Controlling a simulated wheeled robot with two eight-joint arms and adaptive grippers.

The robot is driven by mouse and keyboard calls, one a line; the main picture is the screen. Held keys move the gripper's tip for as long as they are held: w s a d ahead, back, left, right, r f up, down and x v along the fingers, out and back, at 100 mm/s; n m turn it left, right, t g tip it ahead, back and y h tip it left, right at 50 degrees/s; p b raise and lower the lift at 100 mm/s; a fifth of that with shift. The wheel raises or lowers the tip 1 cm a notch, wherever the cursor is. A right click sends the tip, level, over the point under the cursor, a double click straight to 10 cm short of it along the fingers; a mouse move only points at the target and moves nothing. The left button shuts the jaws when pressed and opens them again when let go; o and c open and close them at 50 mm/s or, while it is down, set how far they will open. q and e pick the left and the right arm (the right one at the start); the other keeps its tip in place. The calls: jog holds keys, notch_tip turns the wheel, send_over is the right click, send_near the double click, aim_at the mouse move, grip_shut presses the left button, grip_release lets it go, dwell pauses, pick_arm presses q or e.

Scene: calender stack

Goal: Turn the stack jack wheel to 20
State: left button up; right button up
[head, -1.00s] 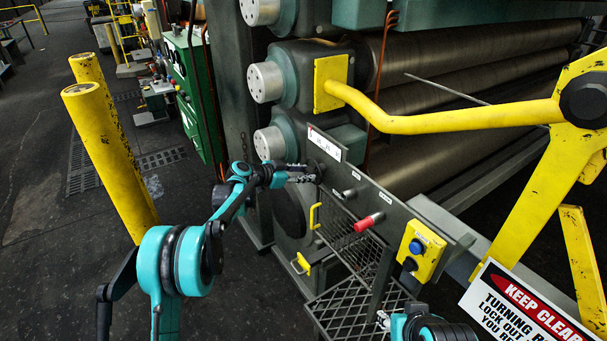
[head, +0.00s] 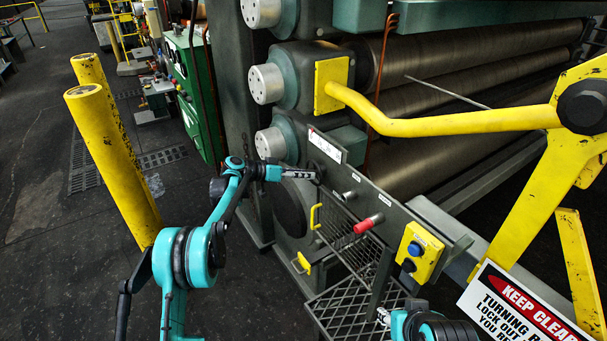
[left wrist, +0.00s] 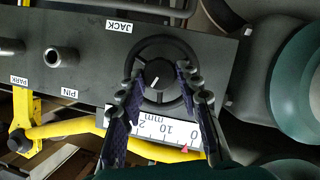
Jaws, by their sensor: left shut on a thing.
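My left gripper (left wrist: 161,78) is shut on the jack wheel, one finger on each side. In the head view my left gripper (head: 314,174) reaches the panel, covering much of the wheel. A white mm scale (left wrist: 152,127) lies beside the wheel, partly behind the fingers.
A PIN knob (left wrist: 62,57) sits beside the wheel. The panel (head: 405,222) also carries a red handle (head: 368,223) and a yellow button box (head: 420,252). A yellow bar (head: 450,124) crosses before the rollers. Yellow posts (head: 115,150) stand at left.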

pick_arm(q)
jog(key=shift+n, duration=0.3)
jog(key=o, duration=1.2)
jog(key=shift+w, duration=0.1)
jog(key=shift+c, duration=0.2)
jog(key=shift+a, duration=0.1)
jog(key=v, duration=1.1)
jog(key=shift+a, duration=0.4)
